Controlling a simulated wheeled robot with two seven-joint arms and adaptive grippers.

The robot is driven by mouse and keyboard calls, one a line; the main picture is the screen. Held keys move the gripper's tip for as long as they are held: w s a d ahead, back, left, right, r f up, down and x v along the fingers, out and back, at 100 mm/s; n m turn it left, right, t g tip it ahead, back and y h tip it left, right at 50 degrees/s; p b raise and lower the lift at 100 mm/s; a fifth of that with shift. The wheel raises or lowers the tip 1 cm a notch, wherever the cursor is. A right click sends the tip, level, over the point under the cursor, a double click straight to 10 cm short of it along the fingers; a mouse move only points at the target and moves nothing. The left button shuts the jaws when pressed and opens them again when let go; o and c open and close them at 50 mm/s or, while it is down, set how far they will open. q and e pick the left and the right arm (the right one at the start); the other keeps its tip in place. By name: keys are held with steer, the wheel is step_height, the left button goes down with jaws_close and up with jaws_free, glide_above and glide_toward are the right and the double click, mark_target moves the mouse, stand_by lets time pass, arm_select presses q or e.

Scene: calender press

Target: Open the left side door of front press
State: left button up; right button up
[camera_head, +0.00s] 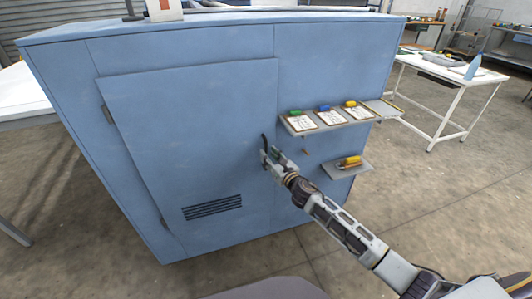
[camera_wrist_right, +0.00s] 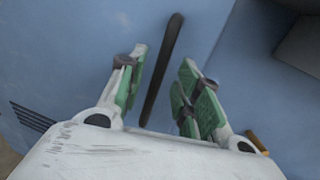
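The blue press side door (camera_head: 180,120) is a large flat panel with hinges on its left edge and a vent low down. It looks shut, flush with the blue cabinet. A dark curved handle (camera_head: 264,142) sits near the door's right edge. My right gripper (camera_head: 270,157) is at the handle. In the right wrist view the handle (camera_wrist_right: 163,65) stands between the two green-padded fingers of the open gripper (camera_wrist_right: 158,92), with gaps visible on both sides. Whether the fingertips reach around its depth is hard to tell. My left gripper is not in view.
A small shelf (camera_head: 340,126) with clipboards and coloured items juts out right of the door. A lower shelf (camera_head: 335,174) holds a yellow item. A white table (camera_head: 440,72) stands at right. The concrete floor (camera_head: 440,190) in front is open.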

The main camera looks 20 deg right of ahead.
steer(key=shift+x, duration=1.55)
jaws_close()
